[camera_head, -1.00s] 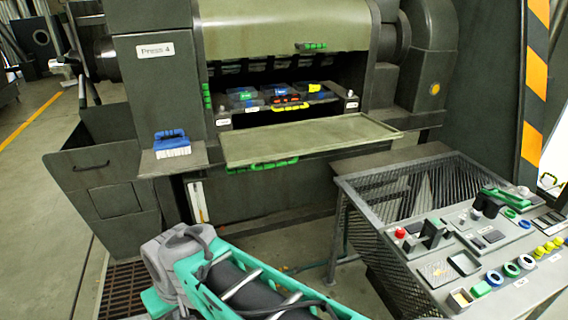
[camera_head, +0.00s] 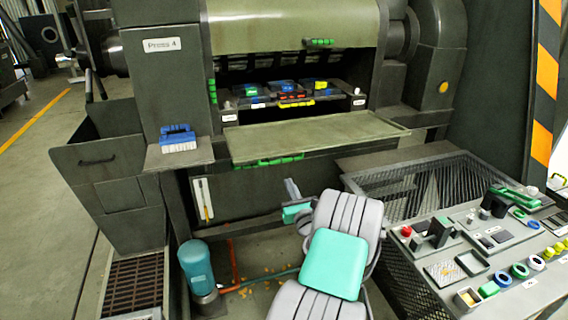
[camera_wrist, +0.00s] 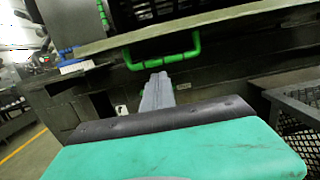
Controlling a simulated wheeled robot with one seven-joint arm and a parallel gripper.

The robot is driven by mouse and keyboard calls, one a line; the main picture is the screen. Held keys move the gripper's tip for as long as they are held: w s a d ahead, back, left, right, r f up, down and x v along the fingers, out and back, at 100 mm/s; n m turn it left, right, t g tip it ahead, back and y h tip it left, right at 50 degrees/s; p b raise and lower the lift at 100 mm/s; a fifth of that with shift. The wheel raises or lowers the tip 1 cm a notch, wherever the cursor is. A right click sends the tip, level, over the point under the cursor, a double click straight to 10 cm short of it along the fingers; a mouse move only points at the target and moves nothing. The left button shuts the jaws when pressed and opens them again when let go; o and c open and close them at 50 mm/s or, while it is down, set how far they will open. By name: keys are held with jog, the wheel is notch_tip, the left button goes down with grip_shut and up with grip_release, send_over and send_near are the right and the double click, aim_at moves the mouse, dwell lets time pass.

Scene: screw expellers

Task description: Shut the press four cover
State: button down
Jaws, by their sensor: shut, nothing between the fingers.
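Press 4, labelled "Press 4" (camera_head: 161,44), stands in front of me. Its cover (camera_head: 320,136), a flat olive plate, is folded down and sticks out level below the opening. A green handle (camera_head: 268,161) runs along the cover's front lower edge; it also shows in the wrist view (camera_wrist: 163,50). My gripper (camera_head: 292,187) is shut and empty, below and a little right of the handle. In the wrist view my grey fingertips (camera_wrist: 158,80) point toward the handle from below, seemingly apart from it. The cover's underside is mostly hidden.
Small coloured boxes (camera_head: 285,89) sit inside the opening. A blue-handled brush (camera_head: 178,138) rests on a side ledge. A control desk (camera_head: 480,250) and mesh guard (camera_head: 410,180) stand close on the right. A teal cylinder (camera_head: 197,265) stands on the floor at left.

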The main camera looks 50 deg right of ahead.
jog(key=w+d+r+p, duration=0.2)
jog(key=w+d+r, duration=0.1)
jog(key=w+r, duration=0.2)
jog(key=shift+w, duration=0.15)
